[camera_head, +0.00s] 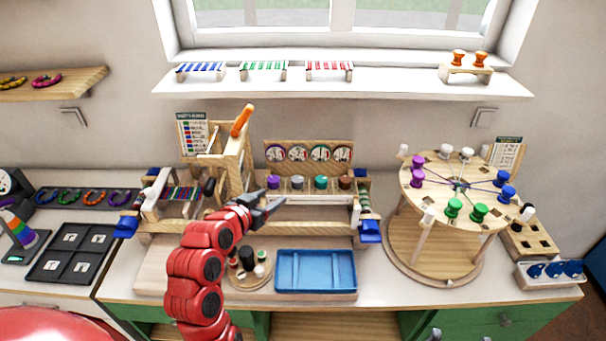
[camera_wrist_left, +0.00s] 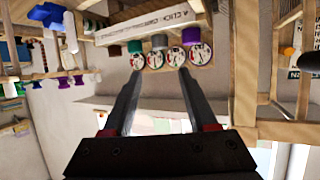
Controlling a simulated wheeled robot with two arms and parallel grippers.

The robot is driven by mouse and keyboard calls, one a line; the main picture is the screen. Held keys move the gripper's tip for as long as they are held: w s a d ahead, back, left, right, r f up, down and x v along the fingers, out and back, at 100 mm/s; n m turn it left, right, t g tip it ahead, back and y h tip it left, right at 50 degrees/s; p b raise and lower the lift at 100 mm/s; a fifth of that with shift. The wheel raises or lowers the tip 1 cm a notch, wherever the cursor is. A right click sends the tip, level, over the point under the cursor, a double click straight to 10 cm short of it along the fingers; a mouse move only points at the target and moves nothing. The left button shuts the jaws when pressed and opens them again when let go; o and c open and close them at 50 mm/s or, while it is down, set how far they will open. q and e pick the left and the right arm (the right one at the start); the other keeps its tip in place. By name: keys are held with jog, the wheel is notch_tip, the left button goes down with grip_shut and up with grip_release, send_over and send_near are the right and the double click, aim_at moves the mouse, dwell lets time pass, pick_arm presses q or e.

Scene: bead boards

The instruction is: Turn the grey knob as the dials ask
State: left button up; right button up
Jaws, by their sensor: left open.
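The grey knob (camera_head: 297,182) is second from the left in a row of knobs, below four dials on the wooden panel (camera_head: 267,147). A purple knob (camera_head: 273,182) is to its left; a teal knob (camera_head: 320,182) and a brown knob (camera_head: 345,183) are to its right. In the left wrist view, seen upside down, the grey knob (camera_wrist_left: 160,41) lies beyond the gap between my fingertips, not between them. My left gripper (camera_head: 274,198) is open and empty, in front of the knobs and slightly left of the grey one. The dial needles are too small to read surely.
A wooden frame with an orange handle (camera_head: 241,121) stands left of the knobs. A pale rail (camera_head: 315,198) runs just below them. A blue tray (camera_head: 316,286) lies in front; a round peg stand (camera_head: 425,255) is at the right.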

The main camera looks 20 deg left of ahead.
aim_at(297, 180)
pick_arm(q)
jog(key=p+x, duration=0.1)
jog(key=x, duration=1.4)
jog(key=shift+w+r, duration=0.1)
jog(key=shift+w, duration=0.15)
jog(key=shift+x, duration=0.75)
jog(key=shift+s, duration=0.1)
grip_shut()
jog(key=shift+d+p, duration=0.1)
jog(key=shift+p, duration=0.2)
